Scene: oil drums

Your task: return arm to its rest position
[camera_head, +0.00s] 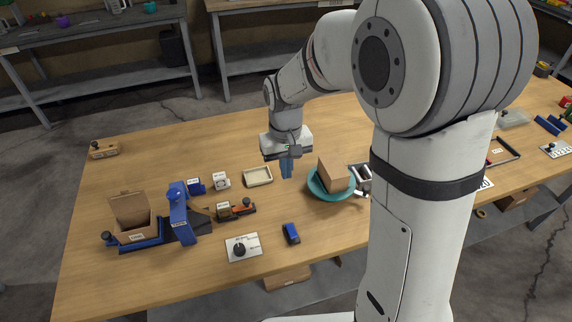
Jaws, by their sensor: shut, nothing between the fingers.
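My gripper (287,170) points down over the middle of the wooden table (130,260). Its blue fingers are together and hold nothing. It hangs between a small cream tray (257,176) on its left and a teal bowl (325,192) on its right. The bowl has a brown block (334,175) in it. My white arm is bent and its upper link fills the right middle of the view, hiding part of the table.
An open cardboard box (134,220) and a blue upright device (180,212) stand at the left. A blue item (291,234) and a white plate with a black knob (243,247) lie near the front. The table's left front is clear. Grey shelves (110,75) stand behind.

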